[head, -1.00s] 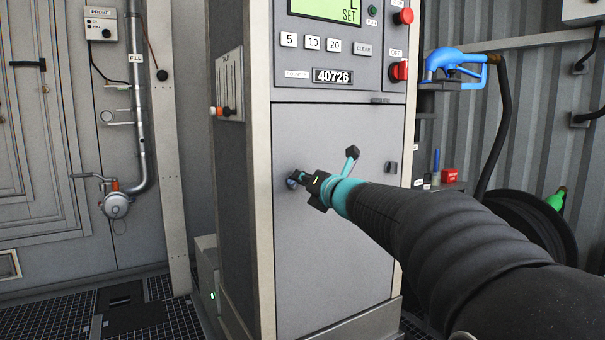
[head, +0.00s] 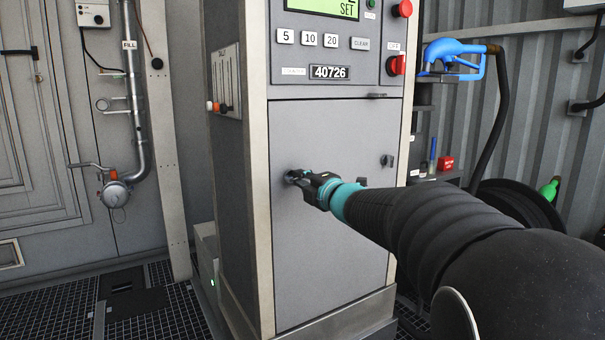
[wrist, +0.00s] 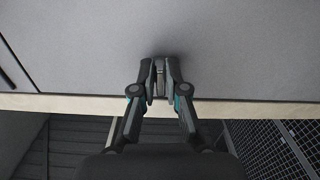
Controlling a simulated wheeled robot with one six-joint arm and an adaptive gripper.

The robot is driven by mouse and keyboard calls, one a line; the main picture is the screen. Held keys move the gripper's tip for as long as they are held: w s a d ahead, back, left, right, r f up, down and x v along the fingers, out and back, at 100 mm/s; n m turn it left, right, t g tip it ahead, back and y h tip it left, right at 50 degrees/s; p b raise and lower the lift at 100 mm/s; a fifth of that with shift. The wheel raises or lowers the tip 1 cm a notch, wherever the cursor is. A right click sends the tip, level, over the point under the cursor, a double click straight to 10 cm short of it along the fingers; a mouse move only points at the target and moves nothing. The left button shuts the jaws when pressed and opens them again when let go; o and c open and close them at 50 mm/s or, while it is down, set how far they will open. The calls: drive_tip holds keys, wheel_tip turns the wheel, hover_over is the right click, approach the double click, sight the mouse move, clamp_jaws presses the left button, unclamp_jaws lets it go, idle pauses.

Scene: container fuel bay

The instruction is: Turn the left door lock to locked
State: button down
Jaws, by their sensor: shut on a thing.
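The left door lock (wrist: 160,66) is a small grey knob on the lower panel door (head: 335,240) of the grey dispenser cabinet, near the door's left edge. My gripper (head: 298,178) is at the lock, and in the head view it mostly hides it. In the wrist view my gripper (wrist: 160,82) has its two fingers closed on either side of the knob, which shows between them. The lock's marking and exact angle cannot be read. The right door lock (head: 387,161) is a dark knob near the door's right edge, clear of my arm.
Above the door is a control panel with buttons, a red knob (head: 396,65) and a counter (head: 329,72). A blue nozzle (head: 455,57) with a black hose hangs at right. A pipe with a valve (head: 115,193) stands at left. Space before the door's lower part is free.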

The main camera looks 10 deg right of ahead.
drive_tip(key=shift+a+r+m, duration=0.1)
drive_tip(key=shift+m, duration=0.5)
drive_tip(key=c, duration=1.2)
unclamp_jaws()
drive_tip(key=v, duration=1.2)
